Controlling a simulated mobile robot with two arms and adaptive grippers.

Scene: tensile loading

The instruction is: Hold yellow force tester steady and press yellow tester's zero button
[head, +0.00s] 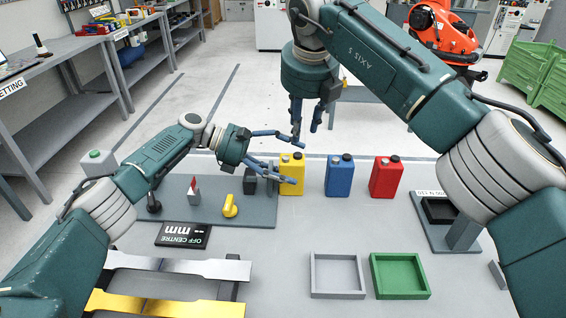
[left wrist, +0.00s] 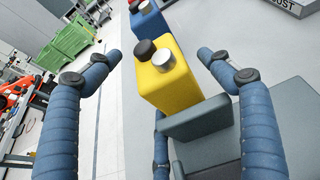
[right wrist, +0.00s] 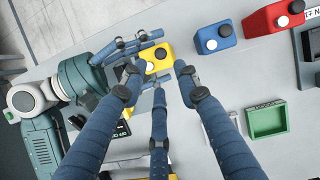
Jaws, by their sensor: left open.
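The yellow force tester (head: 292,172) stands upright on the table, a yellow box with a dark knob and a pale round button on top; both show in the left wrist view (left wrist: 168,82). My left gripper (head: 294,160) is open, its fingers reaching in from the left on either side of the tester. I cannot tell whether they touch it. My right gripper (head: 306,134) hangs above and behind the tester, fingers pointing down. In the right wrist view its fingers (right wrist: 155,68) are spread apart and empty, with the yellow tester beyond them.
A blue tester (head: 339,176) and a red tester (head: 386,178) stand to the right of the yellow one. A grey fixture plate (head: 262,214) lies to the left. A grey tray (head: 316,293) and a green tray (head: 378,290) sit in front. Metal strips (head: 180,265) lie front left.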

